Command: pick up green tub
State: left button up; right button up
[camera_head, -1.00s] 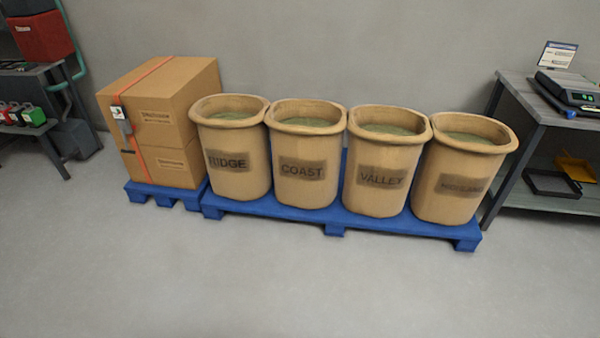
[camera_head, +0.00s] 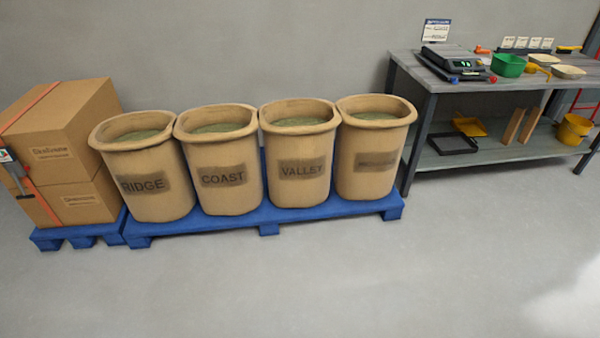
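The green tub (camera_head: 508,65) is a small open container on top of the grey workbench (camera_head: 405,62) at the upper right. It stands just right of a dark scale (camera_head: 453,62) with a lit green display. A yellow scoop (camera_head: 537,70) lies at its right side; I cannot tell whether they touch. Neither of my grippers is in view.
Several tan sacks (camera_head: 222,172) of green material stand on a blue pallet (camera_head: 240,222) against the wall. Cartons (camera_head: 70,150) stand to their left. The bench's lower shelf holds a black tray (camera_head: 453,144) and a yellow bucket (camera_head: 573,129). The floor in front is clear.

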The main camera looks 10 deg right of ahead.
aim_at(505, 65)
jog(key=z, duration=1.45)
jog(key=i+l+z, duration=0.2)
jog(key=i, duration=0.15)
jog(key=i+z, duration=0.4)
jog(key=i, duration=1.85)
jog(key=i+l+u, duration=0.1)
jog(key=i+u, duration=0.3)
jog(key=i+l+u, duration=0.35)
jog(key=i, duration=0.15)
jog(key=i+l+u, duration=0.4)
jog(key=j, duration=0.1)
